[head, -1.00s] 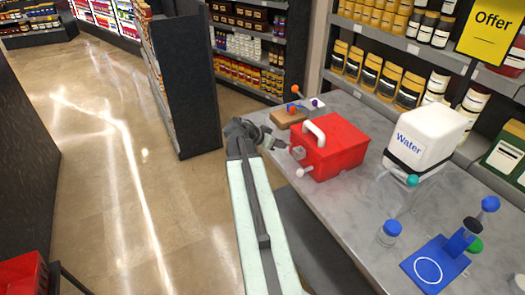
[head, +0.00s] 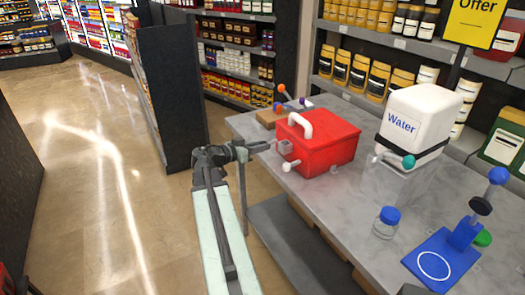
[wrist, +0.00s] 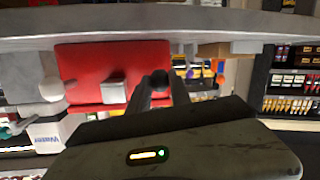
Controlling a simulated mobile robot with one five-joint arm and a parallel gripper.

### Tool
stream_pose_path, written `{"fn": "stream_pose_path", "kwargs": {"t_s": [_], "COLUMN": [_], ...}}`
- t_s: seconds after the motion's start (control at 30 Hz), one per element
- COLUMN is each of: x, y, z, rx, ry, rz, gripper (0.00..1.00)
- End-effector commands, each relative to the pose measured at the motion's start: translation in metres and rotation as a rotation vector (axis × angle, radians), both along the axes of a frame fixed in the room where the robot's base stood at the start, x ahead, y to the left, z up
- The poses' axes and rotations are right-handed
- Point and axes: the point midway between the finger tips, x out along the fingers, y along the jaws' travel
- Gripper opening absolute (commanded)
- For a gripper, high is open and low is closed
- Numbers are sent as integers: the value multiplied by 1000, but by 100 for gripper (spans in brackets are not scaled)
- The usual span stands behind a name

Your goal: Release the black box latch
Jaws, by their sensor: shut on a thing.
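A red box (head: 325,150) with a white top handle stands near the front edge of the grey table; I see no black box. A small grey latch (head: 285,147) sits on its front left side, above a white knob (head: 289,166). My gripper (head: 268,144) is at the box's left side, with its fingertips at the latch. In the wrist view, which is upside down, the red box (wrist: 85,65) and grey latch block (wrist: 113,92) show left of my gripper (wrist: 158,80). The fingers are close together, shut on what appears to be the latch. The exact grip point is hidden.
A white water container (head: 420,120) with a black strap stands right of the red box. A blue-capped jar (head: 386,224) and a blue stand (head: 440,265) are at the table's front right. A wooden block (head: 268,118) lies behind the box. The aisle floor at left is clear.

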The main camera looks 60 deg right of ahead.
Motion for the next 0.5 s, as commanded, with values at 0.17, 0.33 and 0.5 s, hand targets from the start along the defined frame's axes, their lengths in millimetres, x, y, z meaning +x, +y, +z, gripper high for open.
{"fn": "stream_pose_path", "kwargs": {"t_s": [0.17,0.33,0.5], "x": [-3,-4,-5], "y": [-3,-4,-4], "z": [0,1,0], "rx": [-6,-7,-7], "ry": [5,6,7], "rz": [-3,-7,-9], "gripper": [0,0,34]}}
